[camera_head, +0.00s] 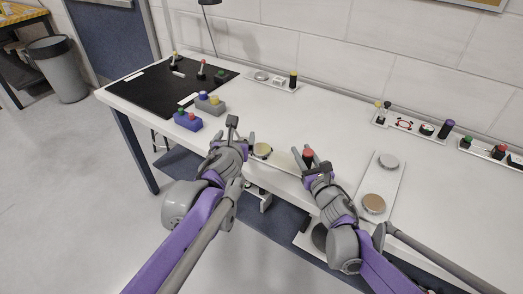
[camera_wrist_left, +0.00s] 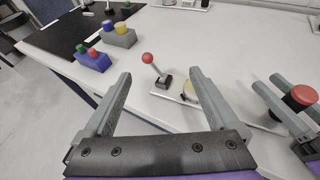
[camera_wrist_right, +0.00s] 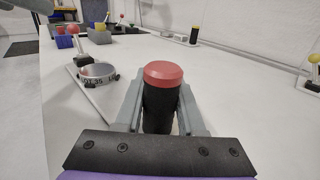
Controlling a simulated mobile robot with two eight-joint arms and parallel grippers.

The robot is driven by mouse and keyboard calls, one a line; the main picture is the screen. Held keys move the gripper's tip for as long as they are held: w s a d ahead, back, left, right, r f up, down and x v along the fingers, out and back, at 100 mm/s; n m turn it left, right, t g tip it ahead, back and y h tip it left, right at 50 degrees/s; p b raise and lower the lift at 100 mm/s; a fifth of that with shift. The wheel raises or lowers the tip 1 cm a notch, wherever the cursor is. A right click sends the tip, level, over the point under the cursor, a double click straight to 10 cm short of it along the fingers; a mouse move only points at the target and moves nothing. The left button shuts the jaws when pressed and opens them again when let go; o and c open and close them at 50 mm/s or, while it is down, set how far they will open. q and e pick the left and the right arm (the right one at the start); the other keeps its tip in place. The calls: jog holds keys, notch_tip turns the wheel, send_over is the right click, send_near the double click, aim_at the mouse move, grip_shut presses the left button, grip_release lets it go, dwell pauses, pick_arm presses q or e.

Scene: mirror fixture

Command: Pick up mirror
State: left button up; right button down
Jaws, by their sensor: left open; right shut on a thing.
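I cannot tell for sure which thing is the mirror. A round disc in a metal rim (camera_wrist_right: 98,73) lies on a white plate between my grippers; in the head view it is a pale yellowish disc (camera_head: 262,150). Two more round discs, one grey (camera_head: 389,160) and one brownish (camera_head: 374,203), sit on a white plate at the right. My right gripper (camera_head: 313,164) is shut around a black cylinder with a red top (camera_wrist_right: 163,95), held upright near the table's front edge. My left gripper (camera_head: 240,132) is open and empty, left of the yellowish disc.
A lever with a red ball (camera_wrist_left: 148,58) stands on the plate near my left fingers. Purple (camera_head: 187,121) and grey (camera_head: 210,105) button boxes and a black mat (camera_head: 155,88) are at the left. Trays with small parts line the back. The table's middle (camera_head: 320,110) is clear.

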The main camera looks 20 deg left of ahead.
pick_arm(q)
jog(key=f, duration=0.1)
jog(key=s+f+m+t+h, duration=0.1)
jog(key=d+f+h, duration=0.1)
jog(key=f, duration=0.1)
jog(key=shift+s+t, duration=0.3)
jog(key=shift+t, duration=0.1)
jog(key=m+h, duration=0.3)
send_near(260, 151)
jog(key=shift+t, duration=0.4)
jog(key=w, duration=0.3)
jog(key=w+f, duration=0.1)
jog(key=w, duration=0.1)
jog(key=w+d+f, duration=0.1)
jog(key=w, duration=0.2)
jog(key=shift+w, duration=0.3)
jog(key=c, duration=1.4)
notch_tip(260, 151, up, 15)
jog(key=shift+f, duration=0.1)
